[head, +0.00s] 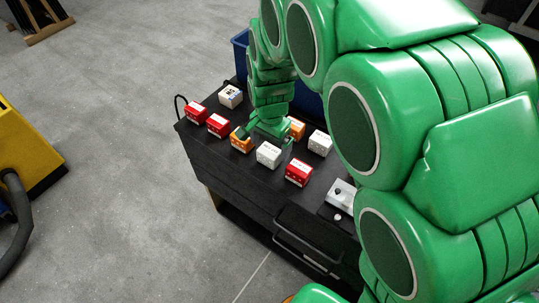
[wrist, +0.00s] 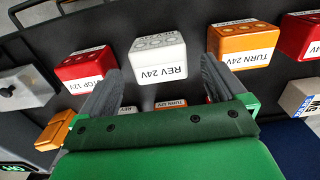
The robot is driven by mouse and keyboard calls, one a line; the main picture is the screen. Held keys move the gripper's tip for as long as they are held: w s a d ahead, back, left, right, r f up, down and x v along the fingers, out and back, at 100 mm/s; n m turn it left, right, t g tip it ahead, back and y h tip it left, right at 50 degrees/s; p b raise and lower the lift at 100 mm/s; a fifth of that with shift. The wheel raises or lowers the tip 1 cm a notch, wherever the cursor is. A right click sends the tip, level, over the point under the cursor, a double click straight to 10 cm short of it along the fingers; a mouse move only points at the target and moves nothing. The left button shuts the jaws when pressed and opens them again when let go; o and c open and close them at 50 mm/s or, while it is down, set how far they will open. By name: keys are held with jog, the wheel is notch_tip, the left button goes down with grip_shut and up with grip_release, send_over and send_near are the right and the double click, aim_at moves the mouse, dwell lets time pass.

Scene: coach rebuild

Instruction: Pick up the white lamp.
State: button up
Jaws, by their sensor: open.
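The white lamp (wrist: 158,55) is a small box marked REV 24V. In the wrist view it lies ahead of my gripper (wrist: 160,80), between the two grey fingers in the picture, with clear space on both sides. My gripper is open and empty. In the head view the white lamp (head: 269,155) is in the near row on the dark bench, just in front of my gripper (head: 267,139). Two other white boxes show there, one at the far left (head: 230,96) and one behind to the right (head: 320,142). I cannot tell whether the fingers touch anything.
A red STOP 12V box (wrist: 86,65) and an orange TURN 24V box (wrist: 241,45) flank the lamp. More red and orange boxes stand close by on the bench (head: 235,173). A grey knob box (head: 341,193) is to the right; a blue bin (head: 240,50) is behind.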

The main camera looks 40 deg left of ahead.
aim_at(269, 150)
notch_tip(269, 150, down, 5)
jog(key=shift+s+r, duration=0.1)
jog(key=shift+s, duration=0.05)
jog(key=shift+c, duration=0.3)
jog(key=c, duration=1)
jog(key=shift+r, duration=0.15)
jog(key=shift+c, duration=0.2)
jog(key=shift+r, duration=0.3)
notch_tip(269, 150, up, 2)
jog(key=shift+r, duration=0.15)
jog(key=shift+s+d+r, duration=1.5)
jog(key=shift+d+r, duration=0.15)
jog(key=shift+d, duration=0.15)
jog(key=shift+s+d+r, duration=1.45)
jog(key=shift+d+r, duration=0.15)
jog(key=shift+d, duration=0.25)
jog(key=shift+s+d+r, duration=1.5)
jog(key=shift+d+r, duration=0.15)
jog(key=shift+d, duration=0.15)
